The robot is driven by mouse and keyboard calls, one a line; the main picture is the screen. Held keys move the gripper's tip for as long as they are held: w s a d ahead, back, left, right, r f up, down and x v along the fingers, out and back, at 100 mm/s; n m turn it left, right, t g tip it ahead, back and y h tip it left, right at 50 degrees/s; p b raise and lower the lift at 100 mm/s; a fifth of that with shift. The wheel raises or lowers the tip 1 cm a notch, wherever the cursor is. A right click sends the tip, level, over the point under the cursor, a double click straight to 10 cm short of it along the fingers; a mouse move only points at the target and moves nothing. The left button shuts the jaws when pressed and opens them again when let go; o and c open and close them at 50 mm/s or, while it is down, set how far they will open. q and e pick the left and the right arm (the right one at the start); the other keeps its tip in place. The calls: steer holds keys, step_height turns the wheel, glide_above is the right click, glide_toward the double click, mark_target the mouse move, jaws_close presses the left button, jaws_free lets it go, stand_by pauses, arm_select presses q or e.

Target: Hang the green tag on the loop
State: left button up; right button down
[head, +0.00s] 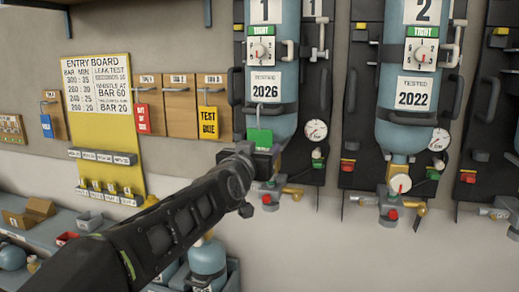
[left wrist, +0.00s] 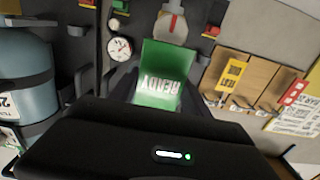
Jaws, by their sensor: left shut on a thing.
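The green tag (head: 259,137) is held up in front of the lower part of the cylinder of breathing set 1 (head: 275,118). My left gripper (head: 262,148) is shut on the tag's lower part, with the tag standing above it. In the left wrist view the green tag (left wrist: 165,62) shows upside-down lettering that looks like READY. My gripper's body hides its lower end. I cannot tell for sure which fitting is the loop; a grey bent handle (head: 320,38) sits right of the cylinder. My right gripper is not in view.
Yellow (head: 208,121), red (head: 142,118) and blue (head: 46,125) tags hang on wooden boards at left, beside a yellow entry board (head: 105,120). Breathing set 2 (head: 411,110) stands to the right. A gauge (head: 316,129) is right of set 1. A shelf with boxes (head: 38,208) is lower left.

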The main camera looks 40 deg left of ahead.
arm_select(q)
steer(key=o, duration=1.4)
steer(key=b+v, duration=0.2)
steer(key=v, duration=0.5)
steer(key=shift+s+d+b, duration=0.15)
steer(key=shift+s+b, duration=0.25)
